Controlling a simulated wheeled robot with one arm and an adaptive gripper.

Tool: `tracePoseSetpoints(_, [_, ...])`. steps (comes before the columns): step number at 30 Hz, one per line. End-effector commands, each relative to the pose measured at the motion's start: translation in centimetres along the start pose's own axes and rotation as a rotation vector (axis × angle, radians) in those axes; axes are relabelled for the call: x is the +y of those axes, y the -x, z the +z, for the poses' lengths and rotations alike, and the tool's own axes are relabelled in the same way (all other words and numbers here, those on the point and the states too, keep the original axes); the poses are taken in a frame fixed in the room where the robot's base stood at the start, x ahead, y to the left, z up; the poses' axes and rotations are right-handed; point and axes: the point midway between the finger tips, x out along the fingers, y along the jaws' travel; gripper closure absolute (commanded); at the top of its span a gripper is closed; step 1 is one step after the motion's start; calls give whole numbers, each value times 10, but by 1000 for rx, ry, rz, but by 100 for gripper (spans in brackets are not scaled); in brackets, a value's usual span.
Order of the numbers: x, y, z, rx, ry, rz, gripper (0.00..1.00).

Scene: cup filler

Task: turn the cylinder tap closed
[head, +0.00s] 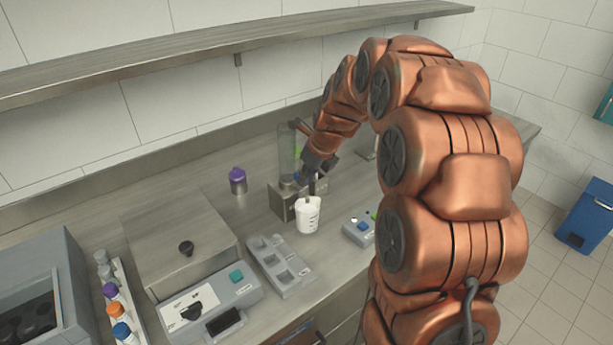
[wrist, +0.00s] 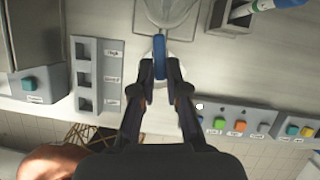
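The clear upright cylinder (head: 287,150) stands on a grey metal box on the bench in the head view. In the wrist view, the cylinder (wrist: 172,12) shows at the top, with the blue tap handle (wrist: 160,56) below it. My gripper (wrist: 160,72) has its two fingertips on either side of this handle, close to it. I cannot tell whether both fingers touch it. In the head view, my gripper (head: 314,180) is beside the metal box, above a white cup (head: 307,216).
A grey tray with square wells (head: 281,266) lies left of the cup. A small button box (head: 359,229) is to the right. A purple-capped jar (head: 238,180) stands behind. A larger machine (head: 180,240) fills the left, and a shelf (head: 200,45) runs above.

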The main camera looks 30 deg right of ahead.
Motion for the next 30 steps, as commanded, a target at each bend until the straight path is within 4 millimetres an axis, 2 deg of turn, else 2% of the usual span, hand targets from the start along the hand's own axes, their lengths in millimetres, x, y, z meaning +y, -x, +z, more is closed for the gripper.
tracePoseSetpoints(3, [0, 0, 0, 0, 0, 0, 100])
tracePoseSetpoints(17, [0, -1, 0, 0, 25, 11, 100])
tracePoseSetpoints(23, [-3, -2, 0, 0, 110, 47, 100])
tracePoseSetpoints(30, [-8, -3, 1, -2, 290, 122, 100])
